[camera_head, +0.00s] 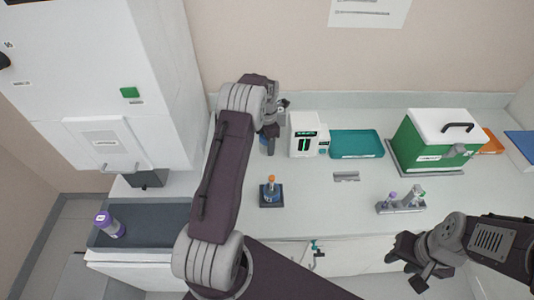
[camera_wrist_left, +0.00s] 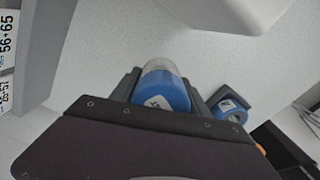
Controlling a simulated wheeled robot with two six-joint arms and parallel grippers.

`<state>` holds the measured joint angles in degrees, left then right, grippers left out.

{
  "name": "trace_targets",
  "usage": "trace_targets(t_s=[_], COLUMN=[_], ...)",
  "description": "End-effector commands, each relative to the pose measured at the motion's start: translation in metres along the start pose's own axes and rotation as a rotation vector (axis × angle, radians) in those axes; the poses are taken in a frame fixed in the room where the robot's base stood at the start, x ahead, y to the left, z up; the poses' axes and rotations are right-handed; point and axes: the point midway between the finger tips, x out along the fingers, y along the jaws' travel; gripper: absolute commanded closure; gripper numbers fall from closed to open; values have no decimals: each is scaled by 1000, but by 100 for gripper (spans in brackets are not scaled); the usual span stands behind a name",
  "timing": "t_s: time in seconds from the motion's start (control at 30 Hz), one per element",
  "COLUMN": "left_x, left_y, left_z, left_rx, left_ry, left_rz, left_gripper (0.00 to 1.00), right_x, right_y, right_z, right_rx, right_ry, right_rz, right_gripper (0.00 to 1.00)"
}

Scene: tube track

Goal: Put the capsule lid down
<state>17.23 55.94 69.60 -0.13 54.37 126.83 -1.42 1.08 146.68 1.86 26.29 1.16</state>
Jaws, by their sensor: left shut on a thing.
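My left gripper (camera_head: 270,130) is shut on the capsule lid (camera_wrist_left: 163,90), a blue piece with a clear rounded end. The lid shows between the two dark fingers in the left wrist view. In the head view the arm and gripper hide most of it, so its height over the counter is hard to tell. The blue capsule body (camera_head: 271,192) stands in a dark square stand (camera_head: 271,203) with an orange-capped tube in it, in front of the gripper. My right gripper (camera_head: 411,264) is at the lower right, empty, with its fingers apart.
A white device (camera_head: 304,135) stands close right of the left gripper, beside a teal tray (camera_head: 357,144). A green box (camera_head: 436,143) and a tube rack (camera_head: 401,204) are further right. A grey tray (camera_head: 160,213) with a purple-capped container (camera_head: 109,224) is at left.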

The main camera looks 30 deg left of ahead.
Motion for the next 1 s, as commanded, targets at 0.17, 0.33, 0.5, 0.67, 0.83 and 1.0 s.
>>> trace_targets(t_s=[0.17, 0.33, 0.5, 0.67, 0.83, 1.0], left_x=[12, 36, 49, 49, 52, 52], left_y=[0, -1, 0, 0, 0, 0], left_z=[0, 0, 0, 0, 0, 0], left_rx=[0, 1, 1, 1, 1, 1], left_ry=[-1, 1, -2, -2, -2, -2], left_rz=[1, -2, 1, 2, 2, 1], left_gripper=[100, 100, 100, 100, 36, 25], right_x=[-3, -10, -11, -10, -8, -8], right_y=[0, 0, 0, 0, 0, 0], right_z=[0, -1, -1, -1, -1, -1], right_rx=[0, 0, 0, 0, 0, 0], right_ry=[0, 0, 0, 0, 0, 0], right_rz=[0, 0, 0, 0, 0, 0], right_gripper=[64, 64, 64, 64, 64, 64])
